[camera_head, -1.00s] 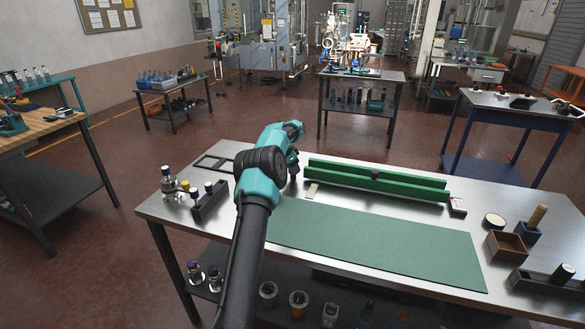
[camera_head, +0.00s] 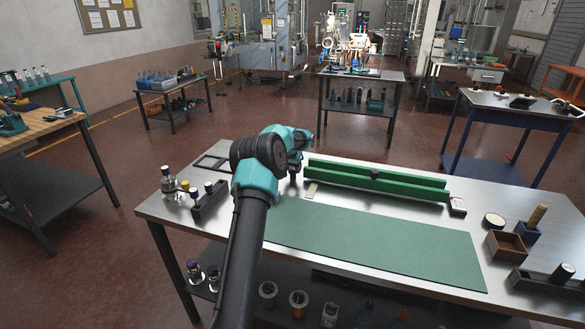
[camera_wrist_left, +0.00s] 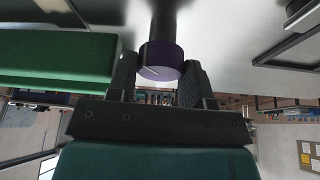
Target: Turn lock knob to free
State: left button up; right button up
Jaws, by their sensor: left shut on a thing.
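My left gripper (camera_head: 293,169) is at the left end of the green channel (camera_head: 376,179), pointing down; my wrist partly covers it in the head view. In the left wrist view the gripper (camera_wrist_left: 159,76) is shut on a round purple knob (camera_wrist_left: 160,55) on a dark cylindrical stem. The knob's pale end face carries a thin line mark and sits between the two dark fingers. The green channel (camera_wrist_left: 60,58) lies beside it at the left of that view. My right gripper is not in view.
A dark rack (camera_head: 209,201) with capped items and a bottle (camera_head: 168,181) stand at the table's left. A flat black frame (camera_head: 211,163) lies behind them. A green mat (camera_head: 370,240) covers the table front. A wooden box (camera_head: 507,245) stands at the right.

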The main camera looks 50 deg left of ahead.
pick_arm(q)
jog(key=n+y, duration=0.1)
jog(key=n, duration=0.3)
jog(key=shift+g, duration=0.4)
jog(key=shift+w+n+g+y, duration=0.1)
jog(key=shift+n+g+y, duration=0.45)
jog(key=shift+n, duration=1.05)
jog(key=o, duration=0.9)
jog(key=shift+d+r, duration=0.1)
jog(key=shift+d, duration=0.05)
jog(key=shift+d+r, duration=0.2)
jog(key=shift+r, duration=0.3)
jog(key=shift+s+v, duration=0.1)
jog(key=shift+v, duration=1.6)
jog(key=shift+s+v, duration=0.15)
jog(key=shift+v, duration=1.5)
